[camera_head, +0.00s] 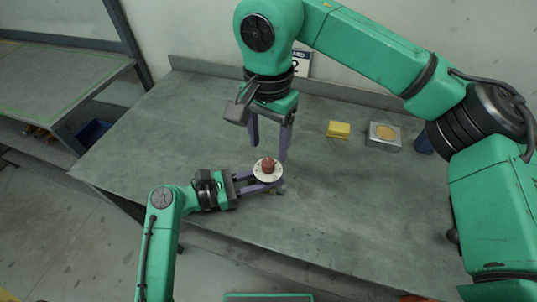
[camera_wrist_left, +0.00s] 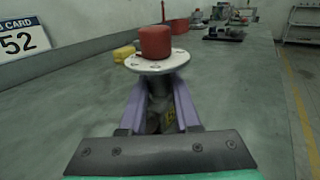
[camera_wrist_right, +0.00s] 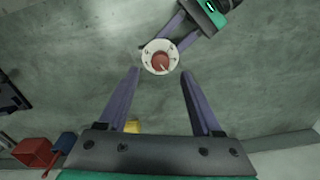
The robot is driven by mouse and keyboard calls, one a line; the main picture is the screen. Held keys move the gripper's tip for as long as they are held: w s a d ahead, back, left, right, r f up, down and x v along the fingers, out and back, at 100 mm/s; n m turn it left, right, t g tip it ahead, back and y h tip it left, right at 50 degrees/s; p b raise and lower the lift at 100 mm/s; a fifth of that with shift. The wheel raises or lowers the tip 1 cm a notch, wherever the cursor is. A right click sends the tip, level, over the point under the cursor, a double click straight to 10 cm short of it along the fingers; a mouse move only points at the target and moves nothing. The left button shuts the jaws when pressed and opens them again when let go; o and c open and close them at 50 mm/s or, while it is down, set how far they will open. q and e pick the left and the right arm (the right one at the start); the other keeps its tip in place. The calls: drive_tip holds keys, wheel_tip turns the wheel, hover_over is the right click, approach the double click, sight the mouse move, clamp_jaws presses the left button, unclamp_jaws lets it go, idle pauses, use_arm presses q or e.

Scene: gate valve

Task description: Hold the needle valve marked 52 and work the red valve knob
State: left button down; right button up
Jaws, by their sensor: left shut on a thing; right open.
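The needle valve has a red knob (camera_head: 268,164) on top of a round white flange (camera_head: 268,173) with holes around its rim. My left gripper (camera_head: 262,186) is shut on the valve body (camera_wrist_left: 160,108) below the flange, and the valve looks upright. The red knob shows in the left wrist view (camera_wrist_left: 155,42). My right gripper (camera_head: 269,143) is open and empty, pointing down above and just behind the knob. In the right wrist view the knob (camera_wrist_right: 161,62) lies ahead of and between the two fingers. A card marked 52 (camera_wrist_left: 22,42) stands at the left in the left wrist view.
A yellow block (camera_head: 339,130) and a grey box with a tan round top (camera_head: 384,136) stand on the grey bench (camera_head: 180,130) at the back right. A red bin (camera_wrist_right: 32,151) shows in the right wrist view. The left of the bench is clear.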

sight(269, 162)
use_arm(q)
drive_tip(key=shift+f, duration=0.1)
use_arm(e)
wheel_tip(269, 162, up, 6)
drive_tip(key=shift+r, duration=0.25)
use_arm(q)
drive_tip(key=c, duration=0.5)
unclamp_jaws()
drive_tip(key=shift+c, duration=0.2)
drive_tip(key=shift+a, duration=0.1)
